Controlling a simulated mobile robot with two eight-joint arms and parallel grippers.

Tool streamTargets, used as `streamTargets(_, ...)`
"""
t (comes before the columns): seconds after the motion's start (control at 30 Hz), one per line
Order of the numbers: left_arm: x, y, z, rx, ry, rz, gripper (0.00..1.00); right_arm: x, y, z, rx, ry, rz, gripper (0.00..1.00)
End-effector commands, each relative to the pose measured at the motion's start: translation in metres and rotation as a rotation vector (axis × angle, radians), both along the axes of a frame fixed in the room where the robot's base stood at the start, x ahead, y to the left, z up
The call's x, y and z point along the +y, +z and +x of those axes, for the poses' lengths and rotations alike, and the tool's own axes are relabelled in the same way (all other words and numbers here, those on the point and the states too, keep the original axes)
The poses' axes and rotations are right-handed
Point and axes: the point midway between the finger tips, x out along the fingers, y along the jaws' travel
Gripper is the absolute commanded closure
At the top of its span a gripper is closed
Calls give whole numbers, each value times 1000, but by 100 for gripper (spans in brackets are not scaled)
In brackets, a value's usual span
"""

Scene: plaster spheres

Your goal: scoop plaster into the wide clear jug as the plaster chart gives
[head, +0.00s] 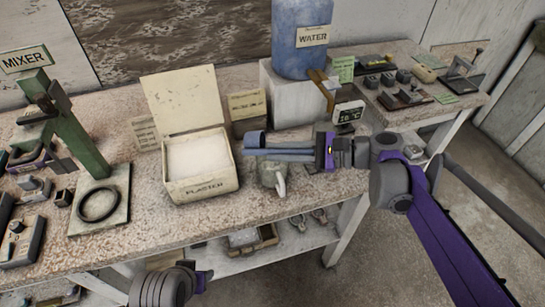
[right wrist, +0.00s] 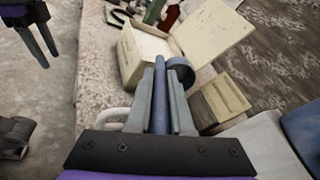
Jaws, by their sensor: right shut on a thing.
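My right gripper (head: 290,151) is shut on the handle of a blue-grey scoop (head: 255,139); its round cup (right wrist: 181,70) shows beyond my fingers in the right wrist view. The scoop hangs above a wide jug (head: 265,172) with a pale handle, right of the plaster box. My fingers partly hide the jug. The cream plaster box (head: 203,187) stands with its lid up and white powder (head: 197,154) inside. I cannot see whether the scoop holds plaster.
A green mixer stand (head: 75,135) is left. The bench between mixer and box is clear.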

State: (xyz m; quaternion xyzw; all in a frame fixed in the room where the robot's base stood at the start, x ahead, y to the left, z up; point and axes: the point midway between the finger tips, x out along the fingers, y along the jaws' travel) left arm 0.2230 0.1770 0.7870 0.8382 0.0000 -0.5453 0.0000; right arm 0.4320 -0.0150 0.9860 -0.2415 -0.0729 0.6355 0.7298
Motion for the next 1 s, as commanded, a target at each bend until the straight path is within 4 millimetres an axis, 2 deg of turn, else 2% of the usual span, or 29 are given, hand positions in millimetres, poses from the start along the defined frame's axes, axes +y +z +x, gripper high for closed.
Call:
streamTargets(0.1, 0, 16, 0, -5, 0, 0, 50, 3, 9, 0, 7, 2, -46, 100)
streamTargets(0.53, 0, 69, 4, -22, 0, 0, 50, 15, 25, 3, 53, 3, -302, 100)
streamTargets(0.87, 0, 85, 7, -28, 0, 0, 50, 21, 28, 3, 76, 4, -411, 100)
streamTargets(1.0, 0, 103, 10, -34, 0, 0, 50, 26, 40, 4, 89, 5, -483, 100)
